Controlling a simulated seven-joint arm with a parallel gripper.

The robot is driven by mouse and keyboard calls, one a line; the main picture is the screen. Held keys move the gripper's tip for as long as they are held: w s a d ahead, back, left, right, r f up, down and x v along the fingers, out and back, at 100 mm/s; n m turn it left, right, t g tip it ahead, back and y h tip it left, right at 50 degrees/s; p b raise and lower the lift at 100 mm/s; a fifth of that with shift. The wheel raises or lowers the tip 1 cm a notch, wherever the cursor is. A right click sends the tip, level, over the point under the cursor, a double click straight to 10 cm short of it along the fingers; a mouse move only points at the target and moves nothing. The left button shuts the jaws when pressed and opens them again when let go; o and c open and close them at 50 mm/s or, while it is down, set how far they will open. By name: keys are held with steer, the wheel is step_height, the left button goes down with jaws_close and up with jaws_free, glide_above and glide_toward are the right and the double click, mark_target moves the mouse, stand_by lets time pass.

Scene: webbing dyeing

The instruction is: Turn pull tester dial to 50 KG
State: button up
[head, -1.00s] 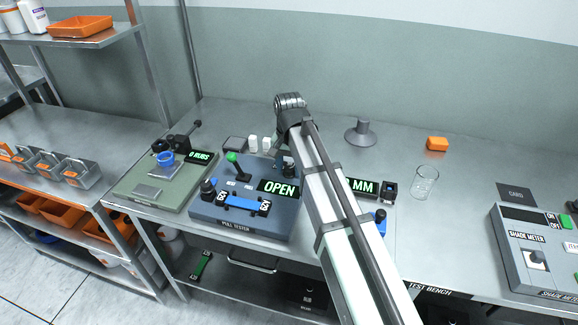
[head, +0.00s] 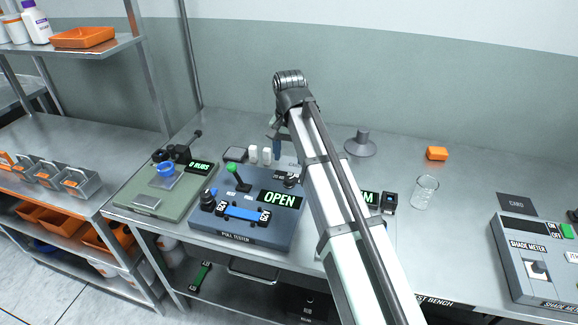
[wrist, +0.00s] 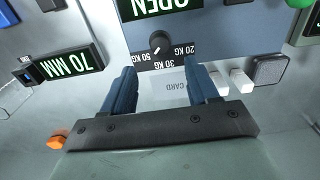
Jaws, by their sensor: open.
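The pull tester (head: 247,236) is a blue box with a green OPEN display (head: 280,199) and a green-topped lever (head: 238,178). Its black dial (wrist: 160,43) shows in the wrist view beside a scale marked 20, 30 and 50 KG, upside down there. A small pale mark sits on the knob; which number it points to is too small to tell. In the head view the dial (head: 291,181) is at the tester's back right. My gripper (wrist: 161,74) is open and empty, its blue fingers apart from the dial; it hangs behind and above the tester in the head view.
A white card (wrist: 170,85) and small white blocks (wrist: 230,80) lie behind the tester. A 70 MM display (wrist: 68,65) stands to its side. A green 0 RUBS machine (head: 160,194) is on the left.

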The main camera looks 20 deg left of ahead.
steer(key=shift+r, duration=2.55)
